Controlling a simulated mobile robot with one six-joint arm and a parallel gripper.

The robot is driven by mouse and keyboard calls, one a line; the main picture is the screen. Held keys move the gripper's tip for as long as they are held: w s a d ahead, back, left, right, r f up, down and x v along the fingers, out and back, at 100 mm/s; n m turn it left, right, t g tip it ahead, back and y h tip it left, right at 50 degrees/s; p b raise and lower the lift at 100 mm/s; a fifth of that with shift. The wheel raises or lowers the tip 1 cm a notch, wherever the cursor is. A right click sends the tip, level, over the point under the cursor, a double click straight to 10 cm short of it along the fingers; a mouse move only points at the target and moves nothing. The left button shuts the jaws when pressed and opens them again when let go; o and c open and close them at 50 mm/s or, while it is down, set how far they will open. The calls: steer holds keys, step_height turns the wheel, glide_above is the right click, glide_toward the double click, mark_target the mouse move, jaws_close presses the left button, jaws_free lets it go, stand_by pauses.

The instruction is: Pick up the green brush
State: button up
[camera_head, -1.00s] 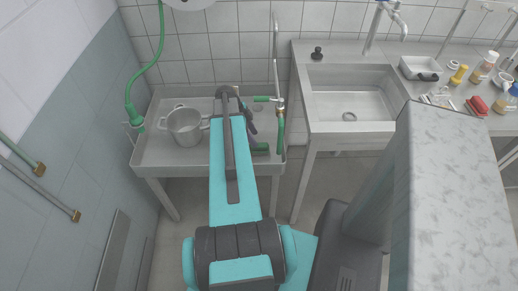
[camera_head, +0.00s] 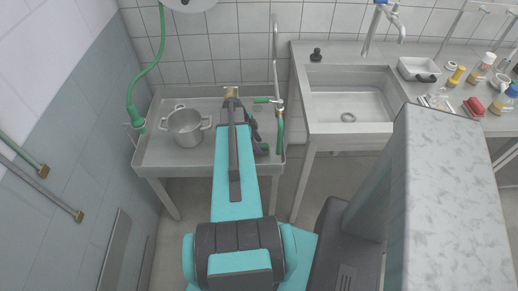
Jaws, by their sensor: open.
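A small green piece (camera_head: 263,147), which looks like part of the green brush, shows on the right part of the steel sink table (camera_head: 165,160). The rest of it is hidden by my gripper and arm. My gripper (camera_head: 257,137) is dark and sits at the far end of my turquoise arm, just above or beside the green piece. It is open. The fingertips are small and partly hidden, and I cannot tell whether they touch the green piece.
A steel pot (camera_head: 186,127) stands left of my arm on the same table. A green hose (camera_head: 281,135) with a tap hangs close on the right. A tan block (camera_head: 231,92) shows behind my arm. An empty sink basin (camera_head: 347,105) lies further right, with bottles and a red item (camera_head: 474,106) beyond.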

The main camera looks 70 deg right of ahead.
stand_by(0.3)
steer(key=c, duration=1.1)
steer(key=shift+r, duration=0.1)
steer(key=shift+c, duration=0.2)
steer(key=shift+r+b, duration=0.95)
steer(key=shift+r, duration=2.5)
steer(key=w+d+b, duration=0.4)
steer(key=w+d, duration=0.6)
steer(key=d, duration=0.5)
